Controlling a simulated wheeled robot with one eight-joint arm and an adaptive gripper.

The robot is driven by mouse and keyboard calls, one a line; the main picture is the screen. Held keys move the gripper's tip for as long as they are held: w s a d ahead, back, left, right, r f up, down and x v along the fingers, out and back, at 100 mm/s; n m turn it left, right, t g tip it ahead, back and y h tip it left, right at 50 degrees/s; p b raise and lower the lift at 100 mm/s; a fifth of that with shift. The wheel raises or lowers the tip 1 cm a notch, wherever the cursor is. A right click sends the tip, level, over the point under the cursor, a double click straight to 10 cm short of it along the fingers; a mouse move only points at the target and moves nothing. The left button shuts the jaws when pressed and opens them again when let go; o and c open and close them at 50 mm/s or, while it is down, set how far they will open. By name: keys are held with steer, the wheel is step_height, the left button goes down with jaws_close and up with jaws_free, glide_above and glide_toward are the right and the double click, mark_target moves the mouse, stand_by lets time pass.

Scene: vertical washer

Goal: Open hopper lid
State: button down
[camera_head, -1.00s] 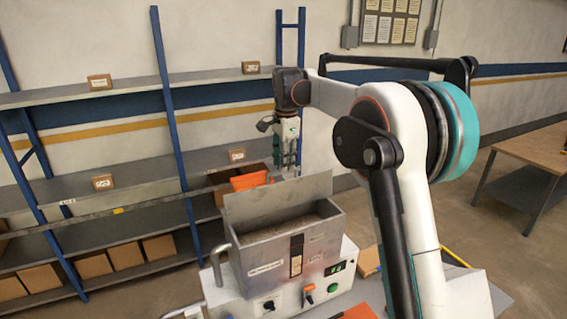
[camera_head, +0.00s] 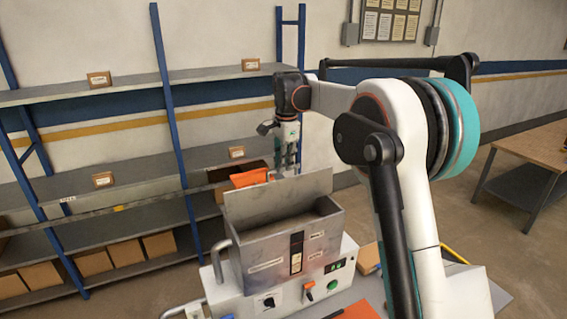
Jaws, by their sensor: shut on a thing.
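The hopper (camera_head: 262,251) is an open-topped grey metal box on a white machine body. Its lid (camera_head: 272,203) is a flat grey plate standing up steeply along the far side, so the hopper's inside shows. My gripper (camera_head: 286,171) points down at the lid's upper edge and is shut on the lid. The fingertips are small and partly hidden at that edge, so the exact contact is unclear.
The machine's front has a black knob (camera_head: 268,302), an orange switch (camera_head: 308,289) and a curved metal handle (camera_head: 218,262) at left. Blue-framed shelves (camera_head: 120,166) with cardboard boxes stand behind. A wooden-topped table (camera_head: 541,146) stands at right.

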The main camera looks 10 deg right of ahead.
steer(key=s+d+f+t+y+b, duration=0.1)
steer(key=s+f+t+b, duration=0.1)
steer(key=s+t+b, duration=0.2)
steer(key=shift+s+d+f+t+b, duration=0.15)
steer(key=shift+s+d+t+b, duration=0.25)
steer(key=shift+s+b, duration=1.65)
steer(key=shift+s+p, duration=0.45)
steer(key=shift+s, duration=0.05)
steer(key=c, duration=1.7)
jaws_free()
steer(key=shift+w, duration=0.1)
steer(key=v, duration=1.2)
steer(key=shift+s, duration=0.2)
